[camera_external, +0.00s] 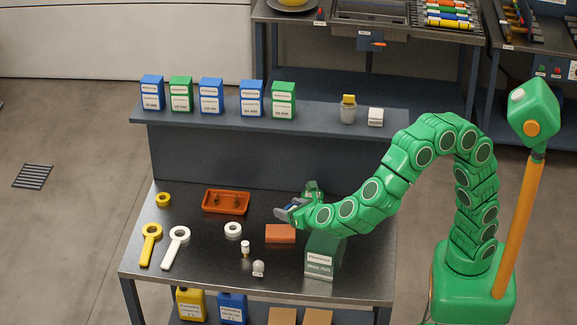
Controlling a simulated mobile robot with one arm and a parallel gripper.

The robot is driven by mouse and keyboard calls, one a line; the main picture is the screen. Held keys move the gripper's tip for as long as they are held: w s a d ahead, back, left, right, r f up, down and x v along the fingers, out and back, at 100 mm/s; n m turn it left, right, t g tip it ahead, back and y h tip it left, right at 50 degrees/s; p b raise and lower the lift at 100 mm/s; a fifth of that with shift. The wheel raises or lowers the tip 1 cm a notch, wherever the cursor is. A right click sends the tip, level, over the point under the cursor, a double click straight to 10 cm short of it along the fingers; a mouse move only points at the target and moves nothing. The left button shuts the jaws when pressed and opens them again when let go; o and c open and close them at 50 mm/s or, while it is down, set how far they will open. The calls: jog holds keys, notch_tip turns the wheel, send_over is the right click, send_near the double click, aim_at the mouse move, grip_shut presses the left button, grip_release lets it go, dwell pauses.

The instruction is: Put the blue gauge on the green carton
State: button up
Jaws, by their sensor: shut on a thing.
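My gripper (291,212) is at the end of the green arm, above the middle of the workbench. It is shut on a small blue-grey thing, which looks like the blue gauge (282,213); its shape is mostly hidden by the gripper. The green carton (322,256) stands upright on the bench near the front right, below my arm and to the right of my gripper. It has a pale label on its front, and my arm covers part of its top. The gauge is apart from the carton.
Several blue and green boxes stand on the shelf (325,117) behind.

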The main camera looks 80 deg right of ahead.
jog(key=s+d+r+m+g+h, duration=0.15)
jog(key=s+d+m+g, duration=0.25)
jog(key=s, duration=0.8)
jog(key=s+d+m+g+h, duration=0.3)
jog(key=s+d+m+g, duration=0.15)
jog(key=s, duration=0.75)
jog(key=shift+n+t, duration=0.35)
jog(key=shift+n, duration=0.1)
jog(key=w+f, duration=0.3)
jog(key=w, duration=0.1)
jog(key=w+f, duration=0.3)
jog(key=w, duration=0.1)
jog(key=w+f, duration=0.3)
jog(key=w, duration=0.2)
jog(key=shift+a, duration=0.25)
jog(key=shift+w+f, duration=0.2)
jog(key=shift+w, duration=0.05)
jog(key=shift+w+f, duration=0.1)
jog(key=shift+f, duration=1.55)
jog(key=o, duration=1.2)
jog(key=shift+f, duration=0.1)
jog(key=shift+c, duration=0.2)
